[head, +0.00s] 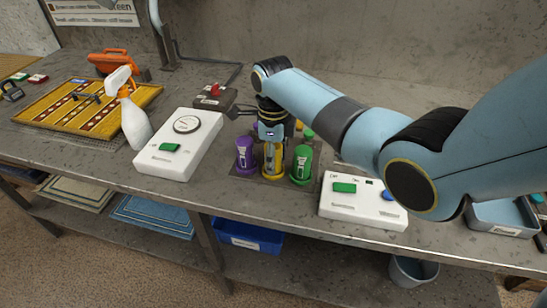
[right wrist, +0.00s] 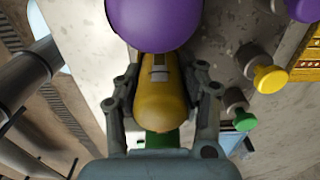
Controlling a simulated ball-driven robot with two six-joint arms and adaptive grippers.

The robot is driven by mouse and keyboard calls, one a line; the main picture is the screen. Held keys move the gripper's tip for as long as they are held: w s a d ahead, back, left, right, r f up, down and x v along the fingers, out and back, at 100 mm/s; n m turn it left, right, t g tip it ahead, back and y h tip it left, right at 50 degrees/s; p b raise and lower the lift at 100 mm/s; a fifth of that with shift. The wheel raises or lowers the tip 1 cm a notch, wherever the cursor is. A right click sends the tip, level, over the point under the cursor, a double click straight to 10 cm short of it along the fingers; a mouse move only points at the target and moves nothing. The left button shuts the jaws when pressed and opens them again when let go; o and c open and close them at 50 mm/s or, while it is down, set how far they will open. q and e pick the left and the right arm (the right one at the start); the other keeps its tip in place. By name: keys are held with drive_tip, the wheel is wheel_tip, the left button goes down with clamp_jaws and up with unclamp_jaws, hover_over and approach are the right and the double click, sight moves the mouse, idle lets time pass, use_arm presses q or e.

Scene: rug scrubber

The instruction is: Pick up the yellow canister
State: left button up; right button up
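The yellow canister (head: 272,158) stands upright on the bench between a purple canister (head: 245,155) and a green canister (head: 301,164). My right gripper (head: 271,147) points down over it, with fingers at its sides. In the right wrist view the yellow canister (right wrist: 162,100) lies between the two fingers of my right gripper (right wrist: 165,90). The fingers look spread, and whether the pads touch it is unclear. The purple canister (right wrist: 155,20) hides part of it there. My left gripper is in neither view.
A white box with a dial (head: 178,145) stands to the left and a white box with buttons (head: 363,200) to the right. A spray bottle (head: 134,122) and yellow tray (head: 85,108) are farther left. Purple and green neighbours stand close beside the yellow canister.

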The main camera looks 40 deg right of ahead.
drive_tip(key=c, duration=0.6)
drive_tip(key=shift+c, duration=0.2)
drive_tip(key=shift+w+r, duration=0.1)
drive_tip(key=shift+r, duration=0.5)
wheel_tip(320, 180, up, 3)
drive_tip(key=shift+r, duration=0.15)
drive_tip(key=s+a+r, duration=0.3)
drive_tip(key=s+r, duration=0.3)
drive_tip(key=s, duration=0.5)
drive_tip(key=shift+s+a+r, duration=0.15)
drive_tip(key=shift+r, duration=0.1)
